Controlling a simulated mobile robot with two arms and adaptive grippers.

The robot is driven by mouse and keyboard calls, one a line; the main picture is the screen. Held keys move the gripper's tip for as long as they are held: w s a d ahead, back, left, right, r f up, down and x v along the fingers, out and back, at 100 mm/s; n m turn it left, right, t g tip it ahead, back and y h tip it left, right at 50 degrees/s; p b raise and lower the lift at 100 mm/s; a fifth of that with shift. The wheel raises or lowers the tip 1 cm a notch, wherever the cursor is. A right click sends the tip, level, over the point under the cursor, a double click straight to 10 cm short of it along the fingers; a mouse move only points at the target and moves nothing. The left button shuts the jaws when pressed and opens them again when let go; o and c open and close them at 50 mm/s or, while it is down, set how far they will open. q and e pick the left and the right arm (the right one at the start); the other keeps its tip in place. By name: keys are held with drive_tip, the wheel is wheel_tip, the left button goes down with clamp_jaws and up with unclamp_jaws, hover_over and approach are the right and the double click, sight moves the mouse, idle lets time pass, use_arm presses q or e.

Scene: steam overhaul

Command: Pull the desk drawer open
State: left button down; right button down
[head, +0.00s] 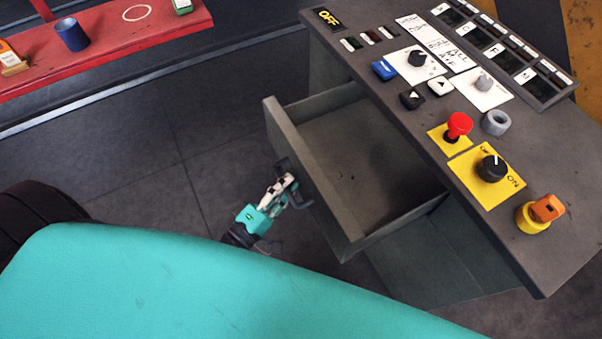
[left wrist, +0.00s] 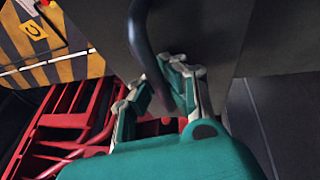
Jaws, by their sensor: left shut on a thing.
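The desk drawer (head: 364,155) is pulled well out from under the control desk (head: 500,215), and its grey inside shows empty. A dark bar handle (head: 304,200) is on its front panel. My left gripper (head: 287,185) is at the handle and shut on it. In the left wrist view, the dark handle (left wrist: 139,40) runs down between the fingers of my left gripper (left wrist: 172,95). My right gripper is not in view.
The desk top carries a red button (head: 458,126), a black knob on a yellow plate (head: 492,168) and an orange switch (head: 546,208). A red bench (head: 110,45) with a blue cylinder (head: 72,34) stands at the upper left. Floor between bench and drawer is clear.

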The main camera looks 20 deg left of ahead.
use_arm(q)
drive_tip(key=shift+s+a, duration=0.15)
drive_tip(key=shift+a, duration=0.05)
drive_tip(key=c, duration=1.6)
unclamp_jaws()
drive_tip(key=v, duration=1.2)
drive_tip(key=shift+d, duration=0.1)
